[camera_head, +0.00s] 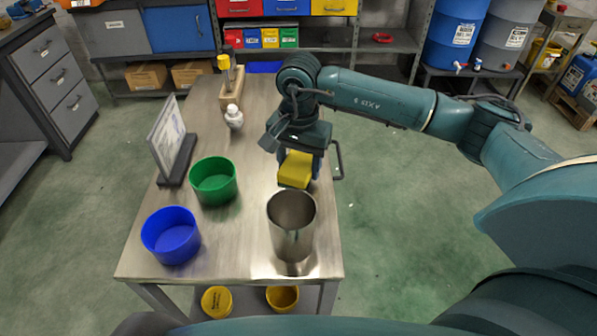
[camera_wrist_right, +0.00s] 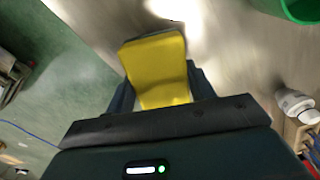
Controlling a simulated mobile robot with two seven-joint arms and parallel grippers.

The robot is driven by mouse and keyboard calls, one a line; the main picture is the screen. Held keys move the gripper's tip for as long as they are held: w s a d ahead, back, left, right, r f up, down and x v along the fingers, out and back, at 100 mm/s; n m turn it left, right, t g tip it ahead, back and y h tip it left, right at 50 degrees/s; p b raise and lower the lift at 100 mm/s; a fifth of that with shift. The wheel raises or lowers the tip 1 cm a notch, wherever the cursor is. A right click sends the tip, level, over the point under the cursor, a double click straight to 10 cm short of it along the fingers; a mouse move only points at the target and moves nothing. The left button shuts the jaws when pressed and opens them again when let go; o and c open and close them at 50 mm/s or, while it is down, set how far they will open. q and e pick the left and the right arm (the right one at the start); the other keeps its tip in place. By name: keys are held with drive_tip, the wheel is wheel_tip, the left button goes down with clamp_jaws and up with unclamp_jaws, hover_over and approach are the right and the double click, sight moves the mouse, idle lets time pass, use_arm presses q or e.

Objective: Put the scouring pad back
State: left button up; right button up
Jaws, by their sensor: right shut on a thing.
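The yellow scouring pad (camera_head: 295,169) is a small block in my right gripper (camera_head: 298,160), over the right side of the metal table. The right gripper is shut on it. In the right wrist view the pad (camera_wrist_right: 158,70) sticks out between the fingers (camera_wrist_right: 160,95). I cannot tell how far it is above the table top. A tall metal cup (camera_head: 291,228) stands just in front of the pad, apart from it. My left gripper is not in view.
On the table (camera_head: 235,250) stand a green bowl (camera_head: 213,182), a blue bowl (camera_head: 171,237), a framed panel (camera_head: 170,143) on a dark base, a white bottle (camera_head: 234,117) and a wooden holder (camera_head: 233,92) with a yellow-topped tool. The table's middle is clear.

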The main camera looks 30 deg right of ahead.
wheel_tip(320, 180, down, 3)
drive_tip(key=shift+f, duration=0.1)
drive_tip(key=shift+f, duration=0.25)
drive_tip(key=o, duration=0.9)
drive_tip(key=shift+r, duration=0.1)
